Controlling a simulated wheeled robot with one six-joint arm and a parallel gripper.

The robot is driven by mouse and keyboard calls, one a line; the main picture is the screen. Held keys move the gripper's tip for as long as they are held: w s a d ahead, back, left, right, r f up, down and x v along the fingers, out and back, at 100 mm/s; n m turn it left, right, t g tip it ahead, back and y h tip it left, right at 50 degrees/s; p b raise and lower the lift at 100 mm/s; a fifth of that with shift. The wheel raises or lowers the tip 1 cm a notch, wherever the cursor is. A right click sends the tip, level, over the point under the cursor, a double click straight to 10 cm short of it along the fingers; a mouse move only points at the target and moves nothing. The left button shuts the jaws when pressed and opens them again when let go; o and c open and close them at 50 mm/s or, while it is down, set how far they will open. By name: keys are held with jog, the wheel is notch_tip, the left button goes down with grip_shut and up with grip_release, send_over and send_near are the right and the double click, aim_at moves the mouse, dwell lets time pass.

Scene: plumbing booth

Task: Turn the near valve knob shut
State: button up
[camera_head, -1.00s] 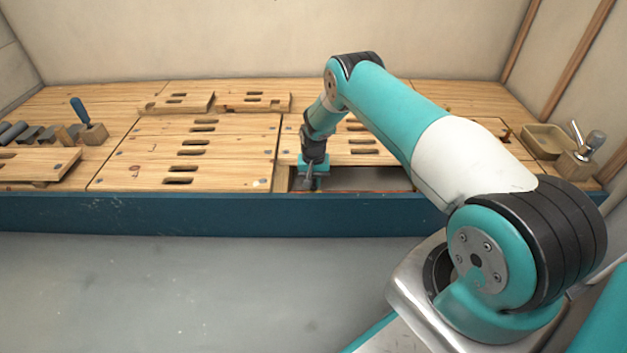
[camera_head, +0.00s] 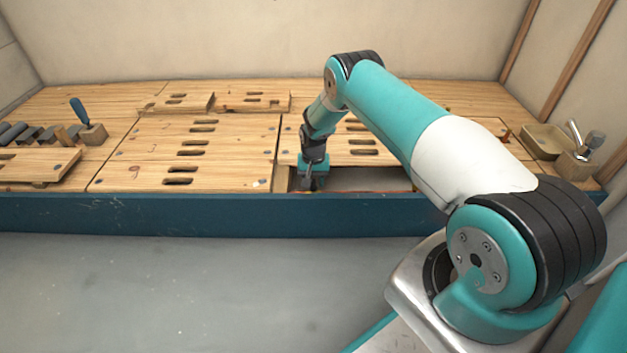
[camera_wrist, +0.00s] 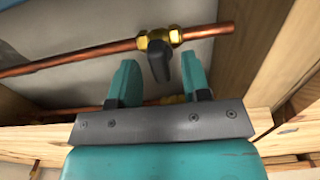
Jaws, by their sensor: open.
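The valve is a brass body (camera_wrist: 172,36) on a copper pipe (camera_wrist: 90,53), with a dark lever-like knob (camera_wrist: 160,62) that points down toward my gripper in the wrist view. My gripper (camera_wrist: 159,66) is open, with one teal finger on each side of the knob and visible gaps between. I cannot tell how deep the fingers reach along it. In the head view my gripper (camera_head: 313,184) points down into the floor opening (camera_head: 370,179); the valve is hidden there.
A second copper pipe with a brass fitting (camera_wrist: 174,99) runs behind the fingers. A wooden joist (camera_wrist: 280,65) stands right of the valve. Slotted wooden boards (camera_head: 200,150) surround the opening, and a blue front edge (camera_head: 240,215) borders it. A tool block (camera_head: 92,134) stands at left.

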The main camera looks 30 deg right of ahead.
aim_at(313, 181)
notch_tip(313, 181, up, 17)
jog(key=p, duration=0.7)
jog(key=s+a+r+n+y+p, duration=0.1)
jog(key=s+a+r+n, duration=0.25)
jog(key=a+r, duration=0.65)
jog(key=s+a+r+n+y+p, duration=0.1)
jog(key=s+a+r+n, duration=0.35)
jog(key=r, duration=1.05)
jog(key=s+a+r+n+y+p, duration=0.15)
jog(key=s+a+r, duration=0.25)
jog(key=s, duration=0.6)
jog(key=s+a+r+n, duration=0.3)
jog(key=s+a+r, duration=0.1)
jog(key=s, duration=0.5)
jog(key=s+a+r+n+y, duration=0.15)
jog(key=s+a+r, duration=0.25)
jog(key=s, duration=0.6)
notch_tip(313, 181, up, 38)
jog(key=p, duration=3.8)
jog(key=shift+w+r+h, duration=0.2)
jog(key=shift+w+h, duration=0.1)
jog(key=shift+h, duration=0.1)
